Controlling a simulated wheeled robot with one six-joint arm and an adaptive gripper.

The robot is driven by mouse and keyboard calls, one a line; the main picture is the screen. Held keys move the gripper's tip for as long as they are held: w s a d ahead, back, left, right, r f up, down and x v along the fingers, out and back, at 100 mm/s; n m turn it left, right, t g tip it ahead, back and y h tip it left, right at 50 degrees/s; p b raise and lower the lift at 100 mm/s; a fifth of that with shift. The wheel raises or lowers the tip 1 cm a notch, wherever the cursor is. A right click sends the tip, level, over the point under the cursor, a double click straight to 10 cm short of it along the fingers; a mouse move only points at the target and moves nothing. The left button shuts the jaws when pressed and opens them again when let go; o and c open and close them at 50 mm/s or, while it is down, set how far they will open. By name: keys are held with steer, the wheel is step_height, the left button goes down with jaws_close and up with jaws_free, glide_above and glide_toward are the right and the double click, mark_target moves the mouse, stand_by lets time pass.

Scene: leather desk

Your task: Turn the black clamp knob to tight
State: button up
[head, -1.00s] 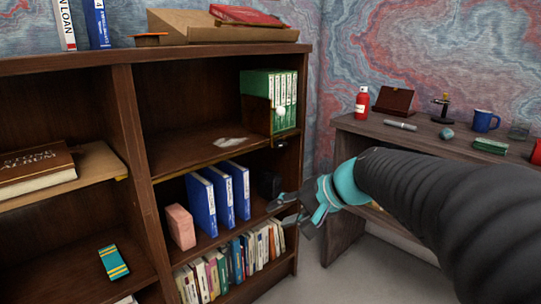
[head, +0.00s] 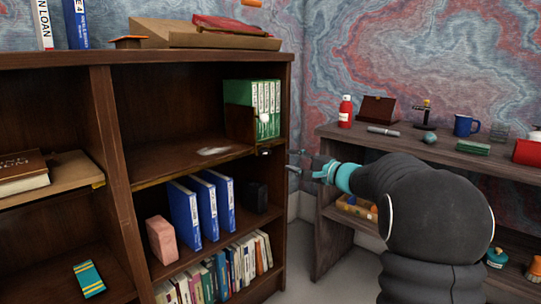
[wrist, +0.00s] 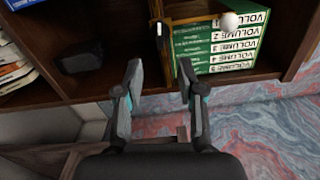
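A small black piece with a white patch, which looks like the clamp knob (head: 265,152), sits under the front edge of the middle shelf, below the green volumes (head: 268,100). It also shows in the wrist view (wrist: 157,30), ahead of my fingers and beside a wooden bracket. Its turned position is too small to tell. My gripper (head: 298,164) is just right of the bookcase, a little lower than the knob and apart from it. In the wrist view my gripper (wrist: 161,76) is open, with nothing between its fingers.
A wooden bookend (head: 239,121) and a white ball (head: 264,118) are by the green volumes. Blue binders (head: 184,214) and a black box (head: 255,196) stand on the shelf below. A side desk (head: 370,138) with several small objects is at right. Bare floor lies between.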

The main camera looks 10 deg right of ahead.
mark_target(267, 153)
steer(key=x, duration=0.9)
steer(key=shift+w+a+p, duration=0.25)
steer(key=shift+w+p, duration=0.05)
jaws_close()
